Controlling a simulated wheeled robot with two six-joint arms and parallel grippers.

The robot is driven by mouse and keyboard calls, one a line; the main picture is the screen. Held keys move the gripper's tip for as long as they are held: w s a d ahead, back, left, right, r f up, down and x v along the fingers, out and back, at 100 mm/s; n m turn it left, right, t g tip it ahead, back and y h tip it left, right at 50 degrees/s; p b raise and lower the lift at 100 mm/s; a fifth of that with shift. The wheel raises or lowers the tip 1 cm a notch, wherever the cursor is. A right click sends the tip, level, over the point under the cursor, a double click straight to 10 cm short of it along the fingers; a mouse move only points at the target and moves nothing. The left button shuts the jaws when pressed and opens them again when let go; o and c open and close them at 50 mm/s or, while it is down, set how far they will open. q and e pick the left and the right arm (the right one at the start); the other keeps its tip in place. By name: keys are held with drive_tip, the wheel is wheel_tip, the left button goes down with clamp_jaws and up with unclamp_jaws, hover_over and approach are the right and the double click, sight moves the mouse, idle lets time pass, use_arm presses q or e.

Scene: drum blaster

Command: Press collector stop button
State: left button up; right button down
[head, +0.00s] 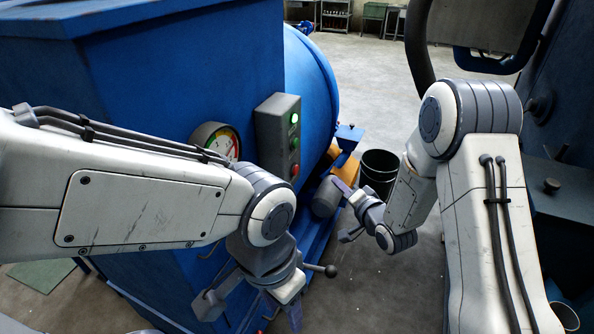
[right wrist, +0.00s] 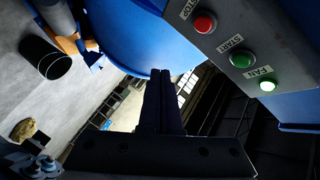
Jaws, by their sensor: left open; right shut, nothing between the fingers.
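A grey control box (head: 278,137) is mounted on the side of the blue machine. It has a lit green lamp, a green button and a red button (head: 294,170) from top to bottom. In the right wrist view the red button (right wrist: 204,22) is beside the STOP label, with a green START button (right wrist: 242,58) and a lit green FAN lamp (right wrist: 267,85) along the same panel. My right gripper (head: 343,187) is shut and empty, to the right of the box and apart from it. Its fingers (right wrist: 165,95) show together in the wrist view. My left gripper (head: 250,308) is open and empty, low in front of the machine.
A round gauge (head: 216,143) is left of the box, partly hidden by my left arm. A black-knobbed lever (head: 330,271) sticks out low. A dark bin (head: 379,168) stands on the floor behind my right gripper. Dark blue equipment (head: 565,190) stands at the right.

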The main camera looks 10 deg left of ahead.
sight(295, 170)
drive_tip(key=w+a, duration=0.2)
drive_tip(key=a, duration=0.6)
drive_tip(key=shift+w+a, duration=0.15)
drive_tip(key=shift+w, duration=0.2)
idle(1.8)
drive_tip(key=shift+w+a, duration=0.1)
drive_tip(key=shift+a, duration=0.25)
drive_tip(key=shift+w+a, duration=0.15)
drive_tip(key=shift+a, duration=0.3)
idle(0.6)
drive_tip(key=shift+d+b, duration=0.1)
drive_tip(key=shift+b, duration=0.2)
drive_tip(key=shift+s+d, duration=0.25)
drive_tip(key=shift+d, duration=0.45)
